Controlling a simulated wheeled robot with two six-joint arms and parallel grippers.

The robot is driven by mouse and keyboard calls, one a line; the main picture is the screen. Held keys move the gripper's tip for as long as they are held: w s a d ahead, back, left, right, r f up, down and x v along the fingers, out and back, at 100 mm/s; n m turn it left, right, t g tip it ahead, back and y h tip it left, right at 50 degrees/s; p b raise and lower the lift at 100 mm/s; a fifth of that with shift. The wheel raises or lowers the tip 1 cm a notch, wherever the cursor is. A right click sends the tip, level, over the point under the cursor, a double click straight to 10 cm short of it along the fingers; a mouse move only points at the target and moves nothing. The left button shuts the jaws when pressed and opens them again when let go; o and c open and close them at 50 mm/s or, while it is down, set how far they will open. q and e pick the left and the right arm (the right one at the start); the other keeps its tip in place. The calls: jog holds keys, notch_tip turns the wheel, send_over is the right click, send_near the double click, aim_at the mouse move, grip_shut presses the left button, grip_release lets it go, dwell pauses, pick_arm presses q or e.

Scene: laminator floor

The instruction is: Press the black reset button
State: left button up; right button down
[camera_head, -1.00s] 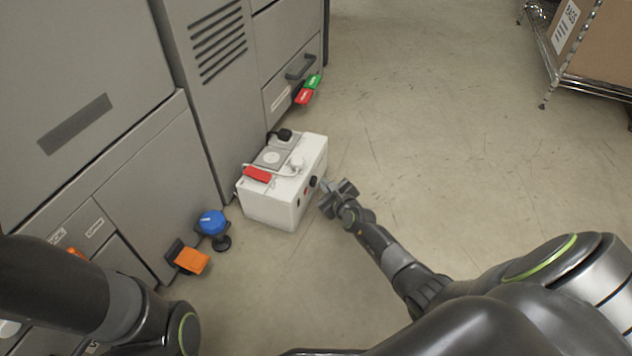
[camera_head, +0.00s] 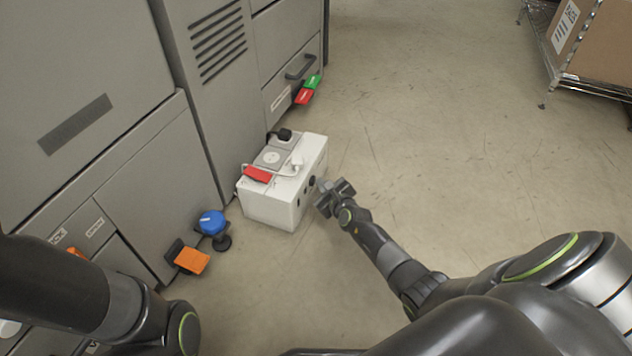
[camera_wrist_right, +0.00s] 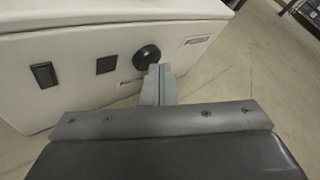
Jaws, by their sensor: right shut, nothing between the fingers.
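A white box (camera_head: 268,208) stands on the floor against the grey machine. Its right-hand face carries small dark controls. In the right wrist view this face (camera_wrist_right: 75,95) shows a black rocker switch (camera_wrist_right: 43,75), a dark square (camera_wrist_right: 106,64) and a round black button (camera_wrist_right: 146,57). The labels are too blurred to read. My right gripper (camera_head: 323,186) is shut and empty beside this face. Its fingertips (camera_wrist_right: 160,70) overlap the lower right edge of the round button; I cannot tell whether they touch it. My left gripper is out of view; only its arm shows.
The grey machine (camera_head: 130,175) fills the left. A blue knob (camera_head: 211,222) and an orange block (camera_head: 191,261) stand out near its base. Red and green tags (camera_head: 304,96) hang by its drawer. A wire rack (camera_head: 555,65) stands far right. Open floor lies between.

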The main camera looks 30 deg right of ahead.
dwell(0.4)
jog(key=shift+s+d, duration=0.55)
jog(key=shift+s, duration=0.1)
jog(key=shift+s+d, duration=0.1)
jog(key=s+d, duration=0.3)
jog(key=shift+s, duration=0.3)
jog(key=shift+s+d, duration=0.1)
dwell(0.8)
